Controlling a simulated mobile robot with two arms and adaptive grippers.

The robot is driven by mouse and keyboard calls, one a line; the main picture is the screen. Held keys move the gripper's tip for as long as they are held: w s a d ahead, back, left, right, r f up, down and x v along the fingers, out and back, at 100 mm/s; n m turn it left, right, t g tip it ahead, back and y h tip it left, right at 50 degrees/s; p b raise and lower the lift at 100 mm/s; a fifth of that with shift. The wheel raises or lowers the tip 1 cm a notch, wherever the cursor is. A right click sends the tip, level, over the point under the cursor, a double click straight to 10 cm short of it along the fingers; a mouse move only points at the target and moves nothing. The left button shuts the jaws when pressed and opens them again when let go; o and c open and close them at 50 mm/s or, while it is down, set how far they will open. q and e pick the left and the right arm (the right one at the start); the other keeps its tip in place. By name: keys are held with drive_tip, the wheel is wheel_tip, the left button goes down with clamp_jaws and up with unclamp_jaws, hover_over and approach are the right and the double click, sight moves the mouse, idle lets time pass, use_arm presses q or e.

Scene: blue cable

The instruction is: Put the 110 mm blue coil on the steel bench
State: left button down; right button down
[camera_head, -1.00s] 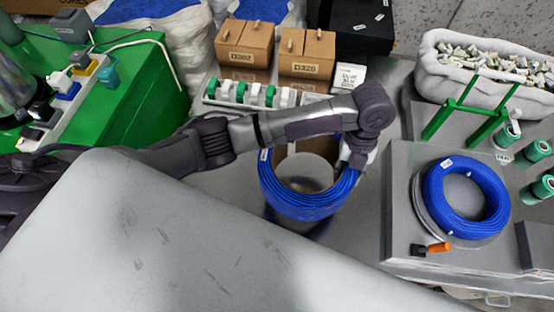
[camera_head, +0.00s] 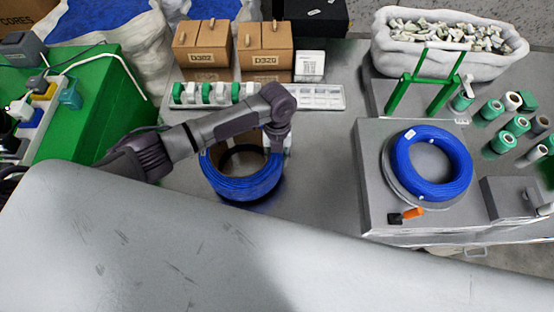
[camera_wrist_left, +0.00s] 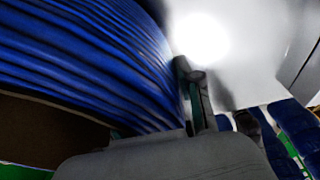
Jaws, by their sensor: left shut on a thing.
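A blue coil (camera_head: 245,186) is in my left gripper (camera_head: 280,148), which is shut on its right side. The coil lies over the steel bench (camera_head: 315,190), at or just above the surface; I cannot tell if it touches. A brown inner part shows inside it. In the left wrist view the coil (camera_wrist_left: 80,60) fills the upper left, against the gripper finger (camera_wrist_left: 198,100). A second blue coil (camera_head: 457,178) lies on a round grey plate on a grey box at the right. No coil size is readable. My right gripper is out of view.
Cardboard boxes (camera_head: 203,58) and a white tray with green and white spools (camera_head: 215,94) stand behind the held coil. The grey box (camera_head: 375,190) and a green frame (camera_head: 425,85) are at the right. Bare bench lies between coil and box.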

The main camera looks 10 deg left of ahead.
use_arm(q)
drive_tip(key=shift+f, duration=1.3)
drive_tip(key=c, duration=0.7)
unclamp_jaws()
drive_tip(key=shift+c, duration=0.2)
drive_tip(key=r, duration=0.4)
drive_tip(key=w+r+b, duration=0.1)
drive_tip(key=r, duration=0.3)
drive_tip(key=w+r, duration=0.1)
drive_tip(key=r, duration=0.2)
drive_tip(key=shift+w+a+r+b, duration=0.1)
drive_tip(key=shift+a+r+b, duration=0.15)
drive_tip(key=shift+r+b, duration=0.15)
